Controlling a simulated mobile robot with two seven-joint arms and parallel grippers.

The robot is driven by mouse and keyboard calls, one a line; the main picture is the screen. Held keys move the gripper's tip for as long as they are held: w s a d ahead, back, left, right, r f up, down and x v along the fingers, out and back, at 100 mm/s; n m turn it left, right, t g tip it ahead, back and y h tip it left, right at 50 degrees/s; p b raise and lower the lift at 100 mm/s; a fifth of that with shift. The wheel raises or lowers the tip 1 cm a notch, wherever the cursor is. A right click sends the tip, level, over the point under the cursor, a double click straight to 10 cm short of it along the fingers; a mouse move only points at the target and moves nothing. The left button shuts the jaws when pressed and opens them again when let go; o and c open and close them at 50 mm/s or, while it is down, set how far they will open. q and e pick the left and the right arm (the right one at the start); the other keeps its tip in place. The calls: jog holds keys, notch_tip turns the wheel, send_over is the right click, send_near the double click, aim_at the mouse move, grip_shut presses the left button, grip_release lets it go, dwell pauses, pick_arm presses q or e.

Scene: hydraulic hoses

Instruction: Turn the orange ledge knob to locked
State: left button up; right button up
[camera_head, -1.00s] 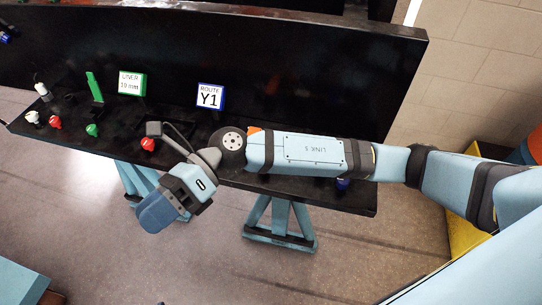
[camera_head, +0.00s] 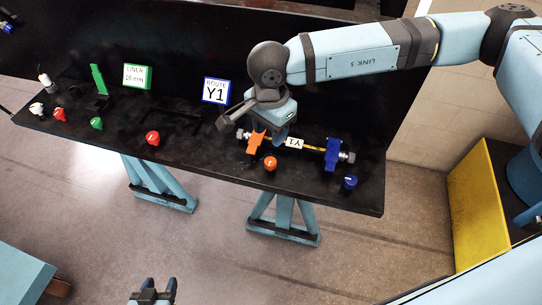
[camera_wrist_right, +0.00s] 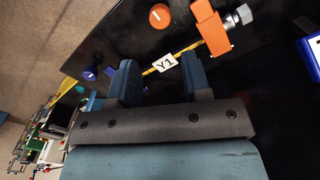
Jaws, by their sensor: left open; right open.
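The orange ledge knob (camera_head: 270,163) sits on the front edge of the black bench, in front of the orange clamp (camera_head: 255,142). It is round with a small pale mark. In the right wrist view the orange knob (camera_wrist_right: 159,16) lies beyond my fingertips, apart from them. My right gripper (camera_head: 281,133) hangs over the bench behind the knob, near the yellow hose with the Y1 tag (camera_head: 294,143). In the wrist view its fingers (camera_wrist_right: 160,82) are apart, with nothing gripped. My left gripper (camera_head: 153,290) is open and empty at the bottom, away from the bench.
A blue clamp (camera_head: 332,154) holds the hose's other end, and a blue knob (camera_head: 350,182) sits on the edge to the right. A red knob (camera_head: 152,138) is to the left. The Y1 sign (camera_head: 215,91) stands behind.

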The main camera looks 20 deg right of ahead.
aim_at(270, 161)
notch_tip(270, 161, down, 10)
jog(key=shift+r+p, duration=0.2)
jog(key=shift+p, duration=0.9)
jog(key=shift+f, duration=0.65)
jog(key=c, duration=0.6)
jog(key=shift+c, duration=0.2)
